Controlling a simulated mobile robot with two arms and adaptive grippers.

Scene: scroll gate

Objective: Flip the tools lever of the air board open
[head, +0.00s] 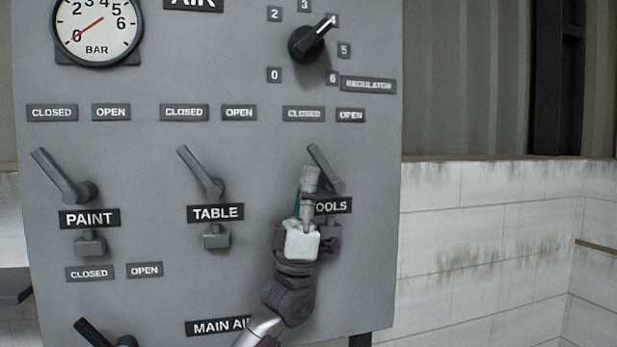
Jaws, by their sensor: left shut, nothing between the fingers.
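The tools lever (325,165) is a dark grey handle on the grey air board (140,190), above the partly hidden TOOLS label (333,205). It tilts up and to the left, toward the CLOSED plate (303,114) and away from the OPEN plate (350,115). My left gripper (310,177) points up in front of the lever's left side, its fingers shut and empty. It overlaps part of the lever and label in the head view; I cannot tell whether it touches the lever. My right gripper is out of view.
The paint lever (60,175) and table lever (199,170) also tilt up-left. A main air lever (95,333) sits at the lower left. A regulator knob (308,42) and a gauge (96,25) are above. Right of the board is a white block wall (490,220).

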